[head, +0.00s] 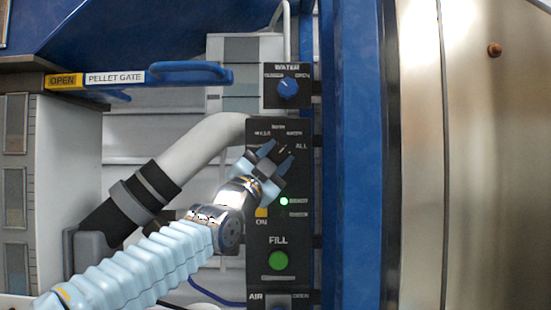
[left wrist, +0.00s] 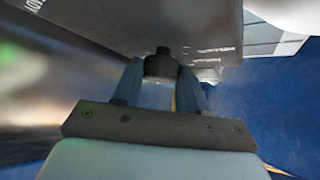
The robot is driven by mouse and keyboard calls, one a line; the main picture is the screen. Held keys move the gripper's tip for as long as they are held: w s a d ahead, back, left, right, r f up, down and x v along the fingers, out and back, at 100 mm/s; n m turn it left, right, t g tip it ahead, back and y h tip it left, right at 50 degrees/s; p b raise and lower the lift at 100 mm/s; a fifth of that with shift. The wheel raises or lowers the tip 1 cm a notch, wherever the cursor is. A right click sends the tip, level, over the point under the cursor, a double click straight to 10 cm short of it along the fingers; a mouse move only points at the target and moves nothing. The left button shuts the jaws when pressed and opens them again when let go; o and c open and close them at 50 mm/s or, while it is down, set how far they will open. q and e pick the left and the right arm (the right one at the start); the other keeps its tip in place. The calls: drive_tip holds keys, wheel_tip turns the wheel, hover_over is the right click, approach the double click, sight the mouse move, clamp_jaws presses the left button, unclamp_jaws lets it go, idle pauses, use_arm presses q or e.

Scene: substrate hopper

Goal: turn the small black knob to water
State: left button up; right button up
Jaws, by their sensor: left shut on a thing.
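The small black knob (head: 283,149) is on the black control panel, below several small labels, most too small to read; one to its right reads ALL. My left gripper (head: 275,157) reaches up from the lower left and is shut on the knob, with one blue finger on each side of it. In the left wrist view the dark round knob (left wrist: 160,67) sits between the two fingers (left wrist: 160,85). The fingers partly hide the knob in the head view, so I cannot tell clearly which label it points at. My right gripper is not in view.
Above is a separate blue knob (head: 288,88) marked WATER. Below are a lit green lamp (head: 284,201), a green FILL button (head: 278,260) and an AIR control (head: 279,301). A blue pellet gate handle (head: 190,72) juts out at upper left. A blue post (head: 352,160) stands right of the panel.

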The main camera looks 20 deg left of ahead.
use_arm(q)
drive_tip(key=o, duration=1.1)
drive_tip(key=shift+c, duration=0.2)
drive_tip(key=shift+s+f+b, duration=0.3)
drive_tip(key=shift+b, duration=0.05)
drive_tip(key=b+v, duration=0.5)
drive_tip(key=v, duration=0.8)
drive_tip(key=shift+a+r, duration=0.1)
drive_tip(key=shift+r, duration=0.05)
